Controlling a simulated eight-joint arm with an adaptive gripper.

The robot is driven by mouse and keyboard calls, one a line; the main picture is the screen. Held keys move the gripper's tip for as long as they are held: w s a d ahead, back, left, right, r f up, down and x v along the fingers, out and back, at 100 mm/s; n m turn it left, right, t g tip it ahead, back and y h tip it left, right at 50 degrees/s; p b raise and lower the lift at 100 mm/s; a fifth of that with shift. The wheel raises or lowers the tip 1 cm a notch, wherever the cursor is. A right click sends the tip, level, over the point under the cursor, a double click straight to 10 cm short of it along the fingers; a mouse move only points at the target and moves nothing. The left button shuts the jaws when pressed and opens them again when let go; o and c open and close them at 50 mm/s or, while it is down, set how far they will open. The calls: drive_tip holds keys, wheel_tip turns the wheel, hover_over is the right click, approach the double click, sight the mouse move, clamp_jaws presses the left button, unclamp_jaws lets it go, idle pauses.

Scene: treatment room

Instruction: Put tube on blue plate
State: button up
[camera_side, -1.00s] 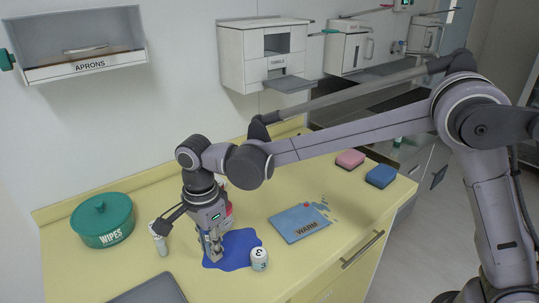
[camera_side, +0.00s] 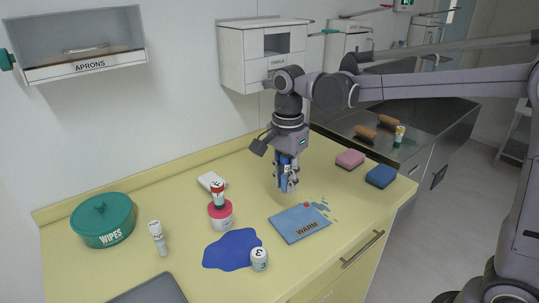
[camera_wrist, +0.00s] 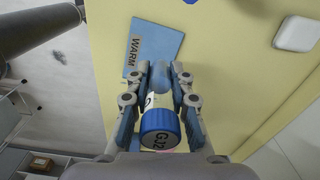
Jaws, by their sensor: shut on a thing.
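My gripper (camera_side: 288,186) is shut on a tube, above the counter just behind the blue plate. In the wrist view the tube (camera_wrist: 154,117) has a blue lettered cap facing the camera and a white label band, between the two fingers (camera_wrist: 158,84). In the side view the fingers mostly hide it. The blue plate (camera_side: 300,222), marked WARM, lies flat on the yellow counter; it also shows in the wrist view (camera_wrist: 155,45), beyond the fingertips.
A red-capped container (camera_side: 219,207), a white bottle (camera_side: 158,238), a numbered jar (camera_side: 260,260) beside a dark blue patch (camera_side: 229,250), and a green WIPES tub (camera_side: 102,222) stand left. Pink (camera_side: 350,159) and blue (camera_side: 381,176) sponges lie right. The counter around the plate is mostly clear.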

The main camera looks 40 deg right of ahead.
drive_tip(key=s+d, duration=0.3)
drive_tip(key=d, duration=0.4)
drive_tip(key=s+d, duration=0.3)
drive_tip(key=d, duration=0.4)
hover_over(299, 220)
wheel_tip(299, 220, down, 6)
drive_tip(key=shift+f, duration=2.2)
drive_tip(key=shift+f, duration=0.15)
drive_tip(key=o, duration=0.9)
